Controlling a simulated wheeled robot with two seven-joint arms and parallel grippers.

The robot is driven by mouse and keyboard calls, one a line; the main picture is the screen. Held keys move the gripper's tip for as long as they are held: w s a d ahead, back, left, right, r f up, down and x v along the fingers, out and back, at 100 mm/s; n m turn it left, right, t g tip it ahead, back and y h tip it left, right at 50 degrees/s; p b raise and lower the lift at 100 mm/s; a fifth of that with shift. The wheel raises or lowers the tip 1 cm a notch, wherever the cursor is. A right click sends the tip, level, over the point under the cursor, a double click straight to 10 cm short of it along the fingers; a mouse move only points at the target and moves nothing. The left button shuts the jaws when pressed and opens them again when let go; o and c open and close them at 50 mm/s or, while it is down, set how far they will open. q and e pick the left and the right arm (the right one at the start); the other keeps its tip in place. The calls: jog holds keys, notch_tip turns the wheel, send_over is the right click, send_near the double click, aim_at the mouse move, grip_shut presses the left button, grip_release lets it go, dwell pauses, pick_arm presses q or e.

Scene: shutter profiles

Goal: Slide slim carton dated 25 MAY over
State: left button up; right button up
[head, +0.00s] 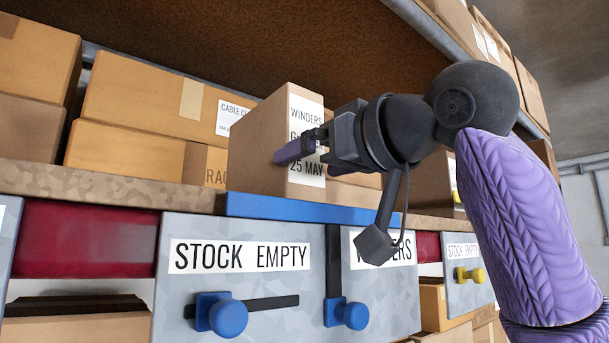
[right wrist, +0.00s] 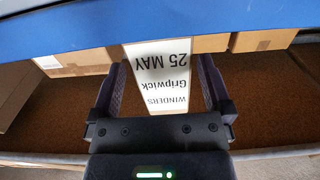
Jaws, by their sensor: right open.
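The slim carton (head: 258,148) dated 25 MAY stands upright on the shelf, behind a blue edge strip (head: 300,209). Its white label, reading WINDERS, faces me and is partly covered by my right gripper (head: 300,150) in the head view. In the right wrist view the label (right wrist: 160,78) appears upside down between the two purple fingers of the right gripper (right wrist: 161,64). That gripper is open, with one finger on each side of the carton in the picture; I cannot tell whether they touch it. My left gripper is not in view.
Wider cartons (head: 150,98) are stacked left of the slim carton, and another box (head: 430,182) stands to its right. Below hang grey shutters, one marked STOCK EMPTY (head: 240,256), with blue knobs (head: 228,318). An upper shelf beam (head: 430,28) runs overhead.

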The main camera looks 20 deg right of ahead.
jog(key=b+v, duration=0.2)
jog(key=v, duration=0.5)
jog(key=shift+s, duration=0.15)
